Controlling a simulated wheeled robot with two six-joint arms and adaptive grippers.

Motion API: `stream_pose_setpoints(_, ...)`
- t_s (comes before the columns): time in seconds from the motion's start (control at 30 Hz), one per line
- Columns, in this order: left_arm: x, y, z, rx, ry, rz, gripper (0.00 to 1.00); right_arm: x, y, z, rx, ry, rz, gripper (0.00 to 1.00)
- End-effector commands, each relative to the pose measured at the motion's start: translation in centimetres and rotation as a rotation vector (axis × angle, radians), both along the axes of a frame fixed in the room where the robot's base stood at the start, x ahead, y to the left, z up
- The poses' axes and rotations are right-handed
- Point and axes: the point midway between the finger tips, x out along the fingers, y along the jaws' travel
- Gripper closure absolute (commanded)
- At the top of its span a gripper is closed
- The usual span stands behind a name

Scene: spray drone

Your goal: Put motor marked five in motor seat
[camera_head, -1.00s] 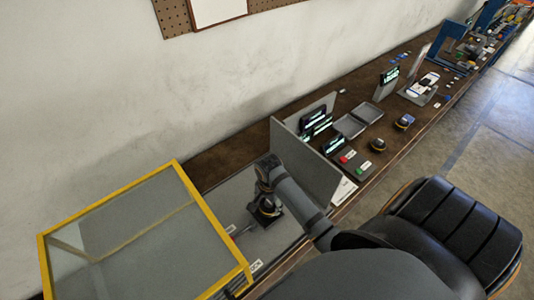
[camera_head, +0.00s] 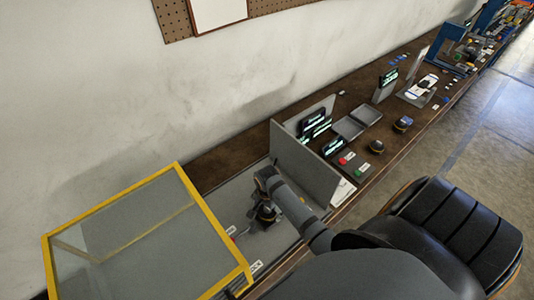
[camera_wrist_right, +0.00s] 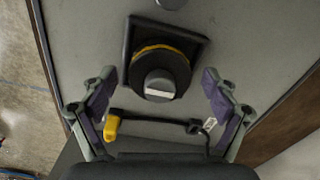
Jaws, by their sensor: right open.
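In the right wrist view a dark round motor (camera_wrist_right: 159,84) with a yellow band and a pale strip on top sits in a square black seat (camera_wrist_right: 131,48). No number on it is readable. My right gripper (camera_wrist_right: 158,92) is open, with one finger on each side of the motor and clear gaps between. In the head view the arm reaches down over the same dark motor (camera_head: 267,214) on the grey bench area. My left gripper is not in view. Two other dark motors (camera_head: 377,146) (camera_head: 402,124) stand on the brown bench, their marks too small to read.
A yellow connector (camera_wrist_right: 111,128) on a black cable lies near the gripper. A yellow-framed clear panel (camera_head: 244,262) stands at the left of the work area and a grey partition (camera_head: 305,170) at its right. Grey trays (camera_head: 348,127) and red and green buttons (camera_head: 347,158) lie beyond.

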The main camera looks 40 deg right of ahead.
Motion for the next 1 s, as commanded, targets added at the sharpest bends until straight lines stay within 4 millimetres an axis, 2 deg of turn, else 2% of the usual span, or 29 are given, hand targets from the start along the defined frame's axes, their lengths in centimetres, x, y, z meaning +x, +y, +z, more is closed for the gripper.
stream_pose_setpoints(0.17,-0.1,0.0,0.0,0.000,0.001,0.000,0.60,0.0,0.0,0.2,0.000,0.000,0.000,0.13)
stream_pose_setpoints(0.27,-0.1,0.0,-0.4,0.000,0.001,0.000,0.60,0.1,0.0,1.2,0.000,-0.002,0.000,0.13)
stream_pose_setpoints(0.5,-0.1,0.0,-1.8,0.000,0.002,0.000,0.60,0.1,-0.1,6.9,-0.002,-0.007,0.001,0.13)
stream_pose_setpoints(0.7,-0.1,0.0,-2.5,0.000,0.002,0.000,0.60,0.1,-0.1,10.8,-0.001,-0.003,0.001,0.13)
stream_pose_setpoints(0.83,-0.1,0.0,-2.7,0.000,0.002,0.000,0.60,0.0,0.0,11.9,-0.001,-0.001,0.000,0.13)
stream_pose_setpoints(1.0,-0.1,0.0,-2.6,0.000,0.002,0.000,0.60,-0.1,0.0,12.2,0.000,0.001,0.000,0.13)
